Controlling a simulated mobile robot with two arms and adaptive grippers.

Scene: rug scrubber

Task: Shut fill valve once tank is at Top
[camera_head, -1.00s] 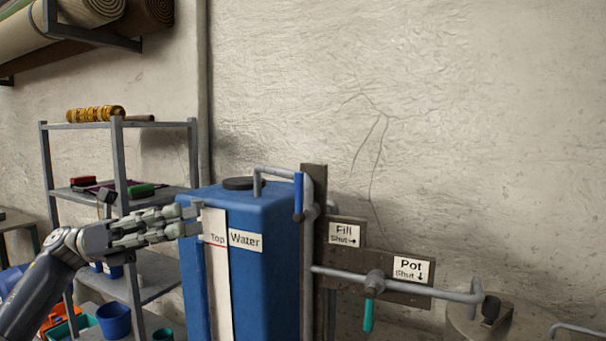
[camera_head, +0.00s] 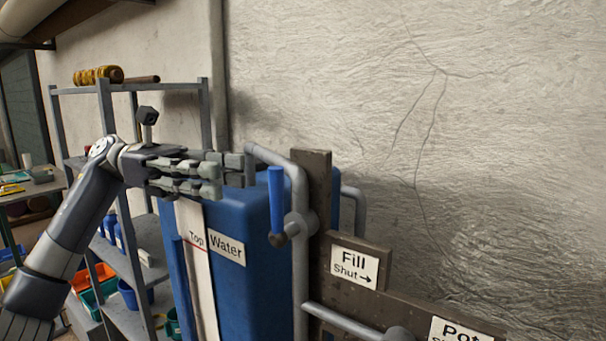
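The blue fill-valve handle (camera_head: 276,203) stands upright on the grey pipe, beside the "Fill, Shut→" label (camera_head: 354,266). The blue water tank (camera_head: 245,285) stands behind it. My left gripper (camera_head: 237,169) reaches in from the left across the tank's upper part. Its fingertips are just left of the handle's upper end, with a small gap in the picture, and hold nothing visible. Its finger opening is unclear from this side. My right gripper is out of view.
A grey pipe (camera_head: 350,322) runs along the brown board. Grey shelving (camera_head: 125,255) with tubs stands left, behind my arm. Bare wall fills the right.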

